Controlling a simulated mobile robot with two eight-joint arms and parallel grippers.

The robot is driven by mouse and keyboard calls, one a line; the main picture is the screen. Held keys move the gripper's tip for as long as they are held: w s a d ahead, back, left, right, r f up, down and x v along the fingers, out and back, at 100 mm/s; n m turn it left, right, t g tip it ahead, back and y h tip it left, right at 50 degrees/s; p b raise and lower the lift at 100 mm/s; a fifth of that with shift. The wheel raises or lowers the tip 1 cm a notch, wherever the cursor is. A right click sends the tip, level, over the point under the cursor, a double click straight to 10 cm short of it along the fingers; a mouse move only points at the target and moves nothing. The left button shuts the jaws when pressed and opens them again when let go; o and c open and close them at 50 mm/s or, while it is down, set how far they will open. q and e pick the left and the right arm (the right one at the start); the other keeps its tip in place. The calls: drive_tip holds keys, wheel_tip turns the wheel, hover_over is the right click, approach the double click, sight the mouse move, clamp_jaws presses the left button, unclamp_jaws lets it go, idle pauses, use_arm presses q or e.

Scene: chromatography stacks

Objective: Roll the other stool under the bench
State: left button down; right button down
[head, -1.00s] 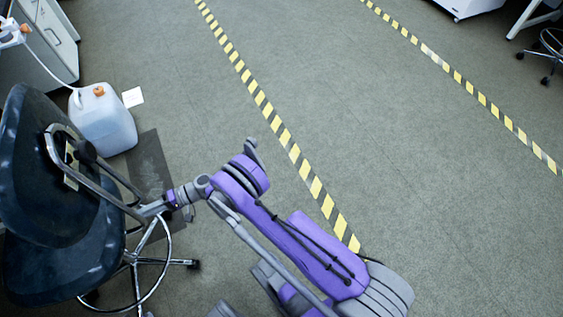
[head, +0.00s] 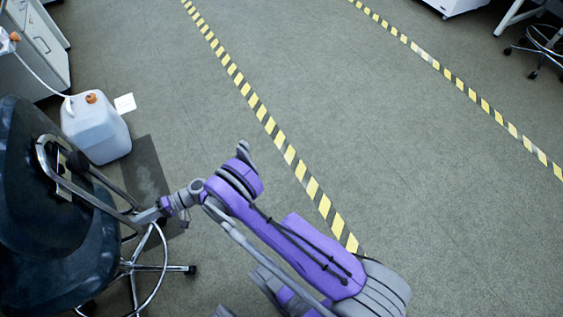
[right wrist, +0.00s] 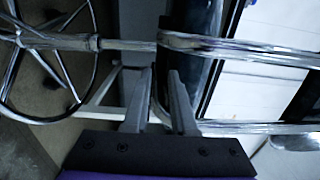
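A stool with a dark seat and back, chrome tubing and a chrome foot ring (head: 160,280) stands at the lower left in the head view. My right gripper (head: 148,214) is at its chrome tubing, below the back. In the right wrist view my fingers (right wrist: 160,75) have a narrow gap, with a chrome bar (right wrist: 240,50) just past the tips; whether they clamp it I cannot tell. The foot ring (right wrist: 90,50) shows at left there. A second stool (head: 540,45) stands at the upper right beside white bench legs (head: 512,18). My left gripper is out of view.
A white jug (head: 96,128) with an orange cap stands behind the near stool, beside a dark floor mat (head: 150,170). A white cabinet (head: 40,45) is at the upper left. Yellow-black tape lines (head: 262,112) cross the floor, with open floor between them.

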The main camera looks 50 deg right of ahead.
drive_tip(key=c, duration=0.7)
unclamp_jaws()
drive_tip(key=shift+f, duration=0.2)
drive_tip(key=shift+c, duration=0.2)
drive_tip(key=shift+o, duration=0.5)
drive_tip(key=shift+r, duration=0.1)
drive_tip(key=b+v, duration=0.1)
drive_tip(key=v, duration=1.1)
drive_tip(key=shift+r, duration=0.1)
